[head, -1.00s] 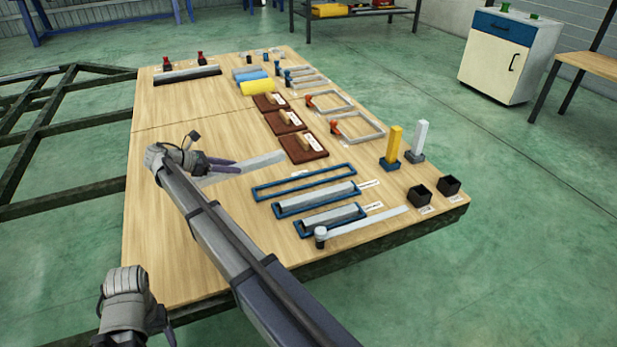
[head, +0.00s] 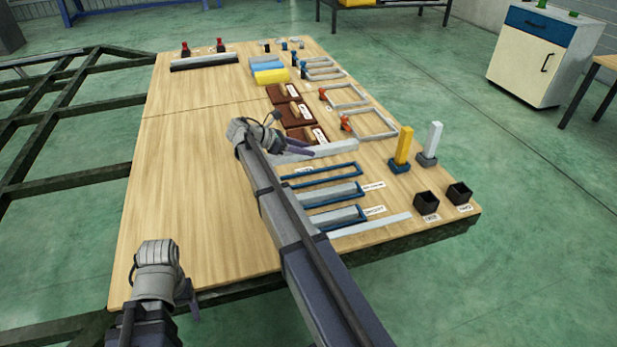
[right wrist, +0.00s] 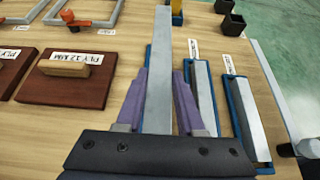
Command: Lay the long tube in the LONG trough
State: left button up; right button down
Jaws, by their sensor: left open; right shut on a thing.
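The long tube (head: 325,150), a light grey square bar, is held in my right gripper (head: 298,150). In the right wrist view the tube (right wrist: 165,60) runs away from me between the purple fingers (right wrist: 158,100), which are shut on it. The long trough (head: 335,171) is a narrow blue frame, empty where visible, just on the near side of the tube in the head view. In the right wrist view the tube hides most of this trough (right wrist: 148,62). My left gripper (head: 190,302) is open and empty near the table's front left.
Two shorter blue troughs (head: 362,192) (head: 364,214) hold grey tubes nearer me. A flat grey strip (head: 372,226) lies beside them. Brown boards with wooden handles (head: 299,112) lie behind. Yellow and white posts and black bins (head: 426,201) stand right. The table's left side is clear.

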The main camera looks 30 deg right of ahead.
jog(key=b, duration=0.5)
send_over(305, 180)
notch_tip(305, 180, down, 6)
jog(key=shift+a+r, duration=0.1)
jog(key=shift+b, duration=0.3)
notch_tip(305, 180, down, 4)
jog(key=b, duration=0.3)
jog(key=shift+r+b, duration=0.1)
jog(key=shift+b, duration=0.2)
jog(key=c, duration=0.5)
grip_release()
